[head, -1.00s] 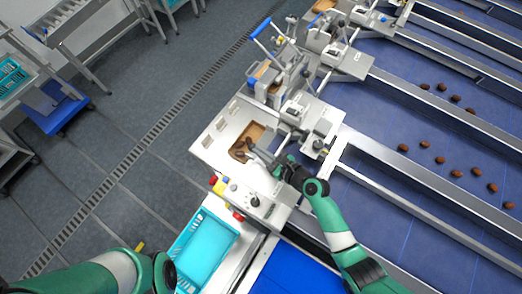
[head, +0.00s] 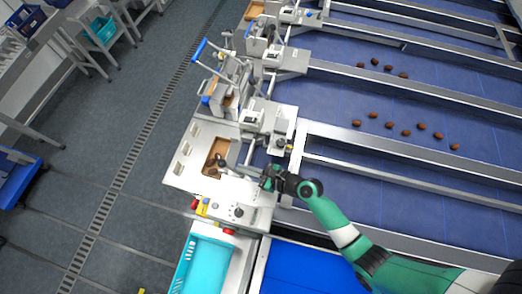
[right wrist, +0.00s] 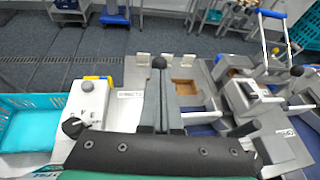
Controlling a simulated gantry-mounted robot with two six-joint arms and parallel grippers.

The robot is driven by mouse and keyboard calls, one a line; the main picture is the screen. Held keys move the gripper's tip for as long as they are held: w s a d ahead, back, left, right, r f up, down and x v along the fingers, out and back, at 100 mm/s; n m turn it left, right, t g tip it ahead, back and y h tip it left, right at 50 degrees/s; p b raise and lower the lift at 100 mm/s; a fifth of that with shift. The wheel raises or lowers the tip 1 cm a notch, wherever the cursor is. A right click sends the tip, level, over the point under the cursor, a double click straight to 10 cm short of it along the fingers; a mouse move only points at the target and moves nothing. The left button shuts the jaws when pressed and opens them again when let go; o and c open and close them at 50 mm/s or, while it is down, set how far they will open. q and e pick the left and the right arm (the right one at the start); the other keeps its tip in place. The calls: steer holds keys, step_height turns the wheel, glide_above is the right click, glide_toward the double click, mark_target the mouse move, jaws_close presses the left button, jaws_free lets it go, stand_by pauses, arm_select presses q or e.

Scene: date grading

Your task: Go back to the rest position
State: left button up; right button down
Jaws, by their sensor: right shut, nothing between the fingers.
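My right gripper (head: 228,168) is shut and empty. In the head view its grey fingers reach left from the dark wrist, over the white grading station (head: 180,176) and close to the front end of a small brown tray (head: 221,147). Dark brown dates (head: 211,170) lie at that end of the tray, partly hidden by the fingers. In the right wrist view the grey fingers (right wrist: 158,105) stand together in the middle, with the brown tray (right wrist: 184,88) to their right. My left gripper is out of view.
A control panel (head: 240,211) with a knob and coloured buttons is just below the gripper. A turquoise crate (head: 203,262) stands at the bottom. Grey rails and blue belts (head: 400,185) with several dates fill the right. Open floor (head: 90,190) is at left.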

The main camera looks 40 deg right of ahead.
steer(key=r+v, duration=0.1)
steer(key=v, duration=0.5)
steer(key=shift+r+p, duration=0.25)
steer(key=shift+p, duration=0.05)
steer(key=shift+w+a, duration=0.1)
steer(key=shift+a, duration=0.05)
